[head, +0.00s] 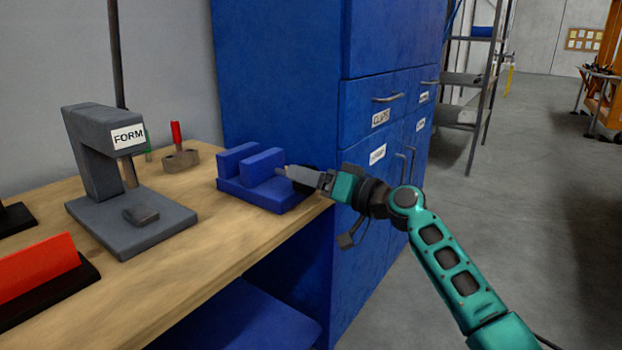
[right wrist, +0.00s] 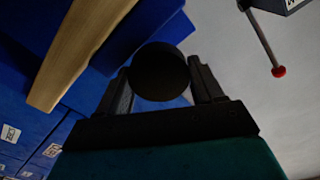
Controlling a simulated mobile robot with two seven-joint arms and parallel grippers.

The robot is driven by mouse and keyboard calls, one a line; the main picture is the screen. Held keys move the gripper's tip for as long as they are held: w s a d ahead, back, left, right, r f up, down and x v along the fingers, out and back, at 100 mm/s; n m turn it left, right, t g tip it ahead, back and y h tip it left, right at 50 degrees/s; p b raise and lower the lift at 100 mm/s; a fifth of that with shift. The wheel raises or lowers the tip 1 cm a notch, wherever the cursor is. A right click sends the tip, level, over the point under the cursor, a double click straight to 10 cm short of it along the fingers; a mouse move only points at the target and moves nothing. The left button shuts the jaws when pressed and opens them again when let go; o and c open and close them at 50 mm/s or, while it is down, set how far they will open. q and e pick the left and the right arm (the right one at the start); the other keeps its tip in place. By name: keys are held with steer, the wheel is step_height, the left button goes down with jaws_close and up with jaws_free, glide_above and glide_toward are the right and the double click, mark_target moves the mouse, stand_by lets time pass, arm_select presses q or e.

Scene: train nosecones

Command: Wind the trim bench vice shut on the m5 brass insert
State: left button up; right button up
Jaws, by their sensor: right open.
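The blue bench vice (head: 262,165) sits near the right end of the wooden bench, its two jaws apart with a gap between them. My right gripper (head: 296,176) is at the vice's right side, reaching in from the right. In the right wrist view, a round black knob (right wrist: 160,72) lies between the open fingers of this gripper; I cannot tell whether they touch it. The brass insert cannot be made out in either view; the gap between the jaws is partly hidden by the near jaw. My left gripper is out of view.
The grey press marked FORM (head: 95,150) stands left on the wooden bench (head: 215,222). A small holder (head: 180,160) with red and green pieces is behind. A red block (head: 38,266) lies at front left. A blue cabinet (head: 280,70) rises behind the vice.

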steer(key=o, duration=0.7)
steer(key=shift+s+a+f, duration=0.2)
steer(key=shift+f, duration=0.4)
steer(key=o, duration=0.3)
steer(key=shift+r, duration=0.35)
steer(key=v, duration=1.4)
steer(key=shift+s+d+r, duration=0.2)
steer(key=shift+d+r, duration=0.2)
